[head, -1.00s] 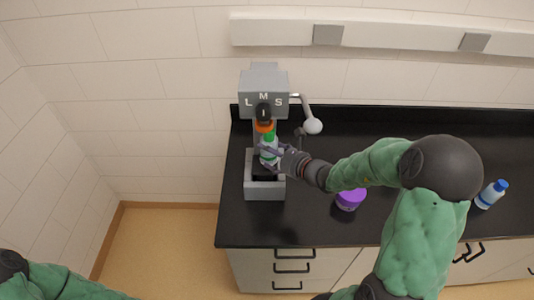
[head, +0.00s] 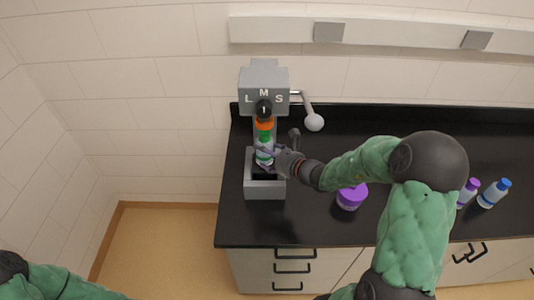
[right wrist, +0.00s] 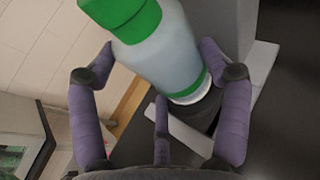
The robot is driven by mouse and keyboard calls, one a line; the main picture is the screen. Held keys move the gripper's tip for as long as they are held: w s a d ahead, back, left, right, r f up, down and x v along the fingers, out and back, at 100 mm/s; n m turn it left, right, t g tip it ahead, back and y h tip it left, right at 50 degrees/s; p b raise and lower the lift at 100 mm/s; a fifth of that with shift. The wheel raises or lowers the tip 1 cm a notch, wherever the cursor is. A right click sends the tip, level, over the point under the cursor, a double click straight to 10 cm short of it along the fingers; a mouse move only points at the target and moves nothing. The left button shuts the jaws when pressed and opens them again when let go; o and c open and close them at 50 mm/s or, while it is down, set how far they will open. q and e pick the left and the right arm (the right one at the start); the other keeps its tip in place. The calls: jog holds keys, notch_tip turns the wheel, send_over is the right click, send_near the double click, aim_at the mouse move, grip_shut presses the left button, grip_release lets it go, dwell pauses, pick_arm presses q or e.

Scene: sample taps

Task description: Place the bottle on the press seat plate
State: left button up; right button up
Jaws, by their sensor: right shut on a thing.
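The bottle (head: 264,156) is white and translucent with a green cap and a green band. It is at the front of the grey press, roughly upright, below the orange part of the press head. My right gripper (head: 270,157) is shut on it from the right side. In the right wrist view the bottle (right wrist: 170,55) is between the purple fingers (right wrist: 155,75), its base just over or on the dark seat plate (right wrist: 204,114). I cannot tell whether they touch. The grey press base (head: 265,190) surrounds the seat. My left gripper is out of view.
The press head (head: 263,78) carries the letters L, M, S and a lever with a grey ball (head: 314,122) at right. A purple-lidded jar (head: 351,196) stands under my right arm. A blue-capped bottle (head: 494,193) and a purple-capped bottle (head: 468,192) are at far right.

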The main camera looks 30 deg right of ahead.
jog(key=o, duration=1.3)
jog(key=shift+r+p, duration=0.6)
jog(key=shift+p, duration=0.1)
jog(key=p+v, duration=0.1)
jog(key=v, duration=1.1)
jog(key=shift+f, duration=0.1)
jog(key=shift+d, duration=0.1)
